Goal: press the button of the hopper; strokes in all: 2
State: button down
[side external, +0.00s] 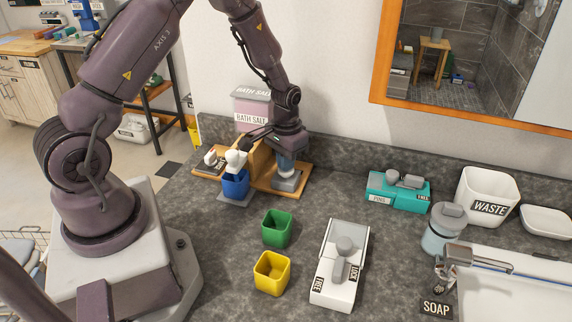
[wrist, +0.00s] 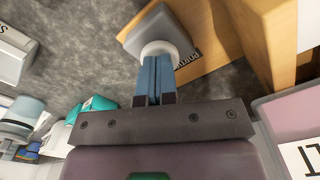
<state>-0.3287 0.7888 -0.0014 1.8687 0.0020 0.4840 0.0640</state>
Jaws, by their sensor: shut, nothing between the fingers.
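The hopper is a pink bin labelled BATH SALT (side external: 252,108) on a wooden stand (side external: 262,158), with a white spout (side external: 236,158) at its front. A blue cup (side external: 236,187) stands beneath the spout. The button is a pale round cap (wrist: 158,48) on a grey box (side external: 287,183) on the wooden base, right of the stand. My gripper (side external: 286,170) points down at the button; it also shows in the wrist view (wrist: 158,60). Its blue fingers are shut and empty, with their tips at the cap. I cannot tell whether the cap is pressed down. The cup's contents are hidden.
A green cup (side external: 277,230) and a yellow cup (side external: 271,273) stand in front. A white device with a grey lever (side external: 340,267) and a teal device (side external: 398,192) lie to the right. A second small grey unit (side external: 211,163) sits left of the spout.

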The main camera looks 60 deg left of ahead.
jog(key=shift+f, duration=0.15)
jog(key=shift+r, duration=1.75)
jog(key=shift+f, duration=0.2)
jog(key=shift+f, duration=1.55)
jog(key=shift+r, duration=1.75)
